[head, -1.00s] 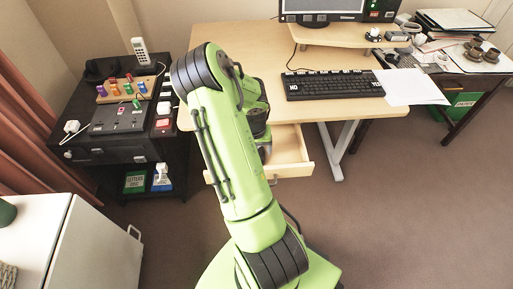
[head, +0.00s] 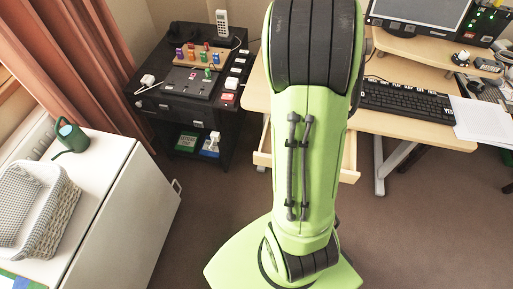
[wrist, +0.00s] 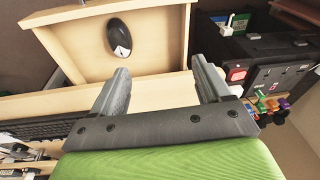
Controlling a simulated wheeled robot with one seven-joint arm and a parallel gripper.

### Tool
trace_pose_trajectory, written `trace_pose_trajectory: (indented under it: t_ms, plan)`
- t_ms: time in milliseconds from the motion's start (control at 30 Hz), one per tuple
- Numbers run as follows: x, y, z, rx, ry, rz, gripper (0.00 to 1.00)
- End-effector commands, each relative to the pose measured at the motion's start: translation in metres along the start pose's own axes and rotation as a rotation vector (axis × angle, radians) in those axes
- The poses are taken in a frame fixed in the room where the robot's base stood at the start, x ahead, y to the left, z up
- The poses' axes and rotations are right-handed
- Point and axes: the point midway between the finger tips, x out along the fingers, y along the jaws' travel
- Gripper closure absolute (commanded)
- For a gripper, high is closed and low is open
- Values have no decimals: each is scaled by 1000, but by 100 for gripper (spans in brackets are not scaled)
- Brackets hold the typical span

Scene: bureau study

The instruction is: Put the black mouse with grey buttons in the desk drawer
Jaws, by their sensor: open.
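A black mouse (wrist: 119,37) with a pale grey patch at one end lies in the open wooden desk drawer (wrist: 175,37) in the wrist view. My gripper (wrist: 160,65) is open with nothing between its fingers, apart from the mouse, above the desk edge beside the drawer. In the head view my arm hides the gripper, the mouse and most of the drawer; only the drawer's right side (head: 350,160) and a bit of its left side show.
The desk (head: 390,122) bears a black keyboard (head: 405,100), papers (head: 482,120) and a monitor (head: 420,12). A black cabinet (head: 178,105) with small items stands to the left. A white cabinet (head: 125,205) with a basket (head: 55,215) is at lower left. Floor at right is clear.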

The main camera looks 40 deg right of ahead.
Motion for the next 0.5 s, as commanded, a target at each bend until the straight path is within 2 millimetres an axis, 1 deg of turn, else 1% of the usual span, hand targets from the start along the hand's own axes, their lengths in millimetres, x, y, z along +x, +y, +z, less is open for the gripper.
trace_pose_trajectory:
  t_ms: [33,67,100,167,200,267,300,400,500]
  plan:
    - [-26,-26,13,-71,26,-53,23]
    - [-40,-40,23,-116,37,-79,23]
    - [-58,-56,38,-180,52,-109,23]
    - [-86,-76,66,-283,80,-148,23]
    - [-103,-86,86,-354,102,-167,23]
    - [-126,-95,117,-461,142,-187,23]
    - [-138,-97,136,-526,170,-192,23]
    - [-156,-93,175,-653,236,-187,23]
    - [-163,-87,196,-720,278,-176,23]
